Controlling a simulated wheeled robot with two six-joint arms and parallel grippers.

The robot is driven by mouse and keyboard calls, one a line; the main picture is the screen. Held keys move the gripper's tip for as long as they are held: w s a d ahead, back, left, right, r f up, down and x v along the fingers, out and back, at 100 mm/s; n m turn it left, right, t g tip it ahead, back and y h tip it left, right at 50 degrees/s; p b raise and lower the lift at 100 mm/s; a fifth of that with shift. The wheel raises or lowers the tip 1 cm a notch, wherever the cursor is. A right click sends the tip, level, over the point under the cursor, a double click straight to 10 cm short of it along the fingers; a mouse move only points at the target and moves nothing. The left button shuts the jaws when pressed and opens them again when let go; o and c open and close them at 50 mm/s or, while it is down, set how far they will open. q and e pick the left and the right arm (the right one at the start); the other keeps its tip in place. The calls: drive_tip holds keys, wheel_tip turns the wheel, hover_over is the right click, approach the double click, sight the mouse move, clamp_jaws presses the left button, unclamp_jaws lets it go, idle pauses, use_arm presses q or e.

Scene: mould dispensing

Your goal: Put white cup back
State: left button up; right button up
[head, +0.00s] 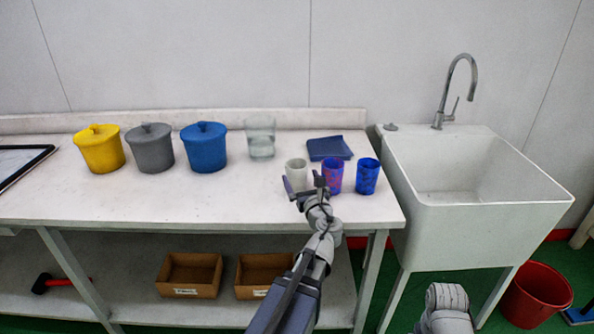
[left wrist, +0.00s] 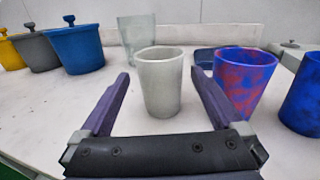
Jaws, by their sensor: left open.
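The white cup (head: 297,173) stands upright on the table, left of a purple-and-red cup (head: 332,175) and a blue cup (head: 367,176). My left gripper (head: 306,184) is at the front of the white cup. In the left wrist view, the white cup (left wrist: 159,82) stands just beyond and between the open fingers of my left gripper (left wrist: 160,84), with gaps visible on both sides. The purple-and-red cup (left wrist: 243,80) is close outside the right finger. Part of my right arm shows at the bottom of the head view, but its gripper is not visible.
Yellow (head: 100,150), grey (head: 150,149) and blue (head: 204,149) lidded pots stand at the left. A sink (head: 470,225) adjoins the table at right. The front middle table is clear.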

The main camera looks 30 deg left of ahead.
sight(294, 164)
use_arm(q)
drive_tip(key=shift+v, duration=1.45)
drive_tip(key=x, duration=1.1)
drive_tip(key=shift+w, duration=0.15)
drive_tip(key=shift+w+a, duration=0.25)
drive_tip(key=shift+a, duration=0.05)
drive_tip(key=shift+a+f, duration=0.1)
drive_tip(key=shift+f, duration=0.1)
drive_tip(key=shift+r, duration=0.2)
drive_tip(key=shift+f, duration=0.1)
